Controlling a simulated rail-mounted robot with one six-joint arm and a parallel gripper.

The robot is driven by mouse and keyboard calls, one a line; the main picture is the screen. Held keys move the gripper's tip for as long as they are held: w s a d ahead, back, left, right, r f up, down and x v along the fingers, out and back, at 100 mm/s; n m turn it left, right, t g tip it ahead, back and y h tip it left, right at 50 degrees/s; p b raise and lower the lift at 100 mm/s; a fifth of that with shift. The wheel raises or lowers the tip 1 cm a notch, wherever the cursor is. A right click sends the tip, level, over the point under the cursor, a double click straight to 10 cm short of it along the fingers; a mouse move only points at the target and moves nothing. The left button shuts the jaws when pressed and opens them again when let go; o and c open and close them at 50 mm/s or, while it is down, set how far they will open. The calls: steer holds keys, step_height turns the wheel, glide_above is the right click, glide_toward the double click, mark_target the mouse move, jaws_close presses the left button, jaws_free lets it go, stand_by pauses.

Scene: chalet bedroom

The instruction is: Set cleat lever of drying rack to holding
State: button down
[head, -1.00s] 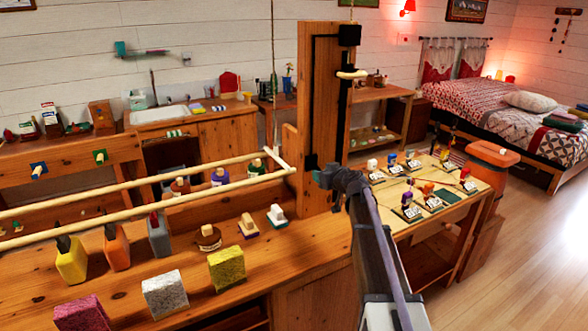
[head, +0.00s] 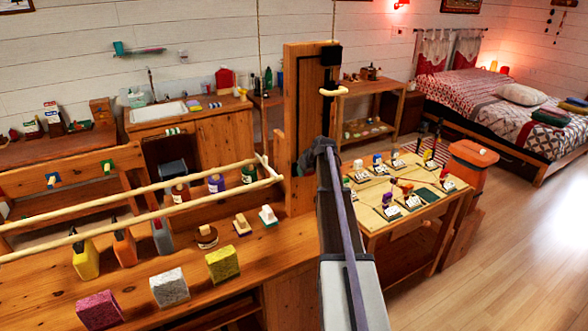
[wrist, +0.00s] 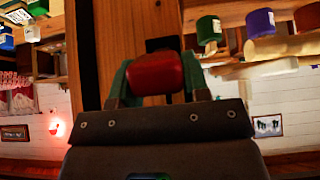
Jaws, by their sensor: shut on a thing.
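The drying rack shows as long pale rods (head: 150,190) over the wooden counter, beside an upright wooden post (head: 300,110). A black block and a pale yellow piece (head: 332,91) sit high on the post. My gripper (head: 322,150) is in front of the post's lower part, below the pale piece, and hides what it holds in the head view. In the wrist view, a red rounded knob (wrist: 155,73), apparently the cleat lever's handle, sits between the jaws against the post (wrist: 125,30). The gripper is shut on it. The lever's setting is hard to read.
Sponges (head: 170,287), bottles (head: 85,258) and brushes (head: 240,224) stand on the counter (head: 210,297) left of my arm. A small table (head: 370,215) with several labelled items stands to the right. Open floor (head: 500,265) lies further right.

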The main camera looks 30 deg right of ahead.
stand_by(0.3)
steer(key=c, duration=0.6)
jaws_free()
steer(key=shift+r, duration=0.1)
steer(key=p+v, duration=0.8)
steer(key=v, duration=0.2)
steer(key=shift+r+p, duration=0.3)
steer(key=shift+p, duration=0.05)
steer(key=shift+s, duration=0.15)
